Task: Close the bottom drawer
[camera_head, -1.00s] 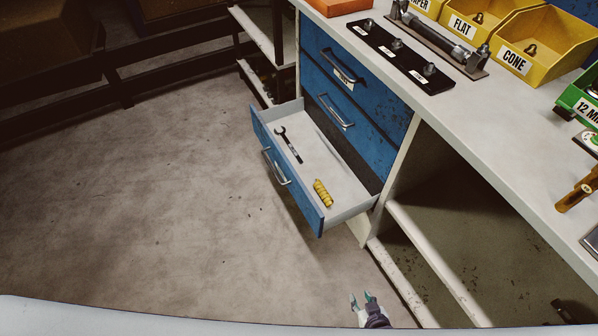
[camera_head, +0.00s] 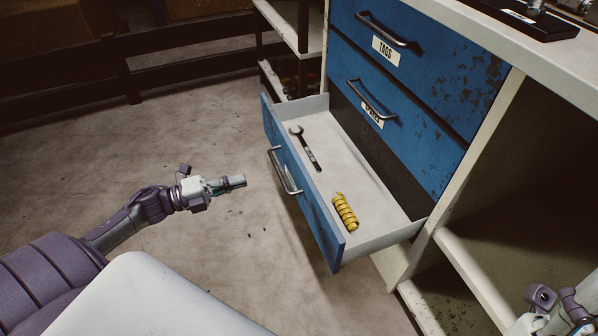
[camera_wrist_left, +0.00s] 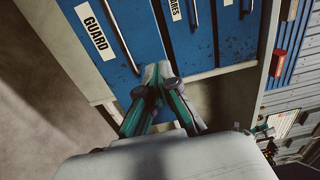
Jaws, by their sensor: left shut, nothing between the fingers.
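The bottom drawer (camera_head: 325,235) is pulled well out of the blue cabinet, its blue front facing lower left with a metal bar handle (camera_head: 285,172). A wrench (camera_head: 306,148) and a yellow coiled item (camera_head: 345,211) lie in it. My left gripper (camera_head: 240,181) is shut and empty, a short way left of the handle, apart from it and pointing toward the drawer front. In the left wrist view its closed fingertips (camera_wrist_left: 158,72) overlap blue drawer fronts, one labelled GUARD (camera_wrist_left: 95,31). My right gripper (camera_head: 570,300) is at the lower right, partly cut off.
Two closed blue drawers, the upper labelled TAGS (camera_head: 385,50), are above the open one. The workbench top (camera_head: 480,30) juts over them. A pale lower rail (camera_head: 475,275) runs right of the drawer. The floor (camera_head: 200,240) left of the drawer is clear.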

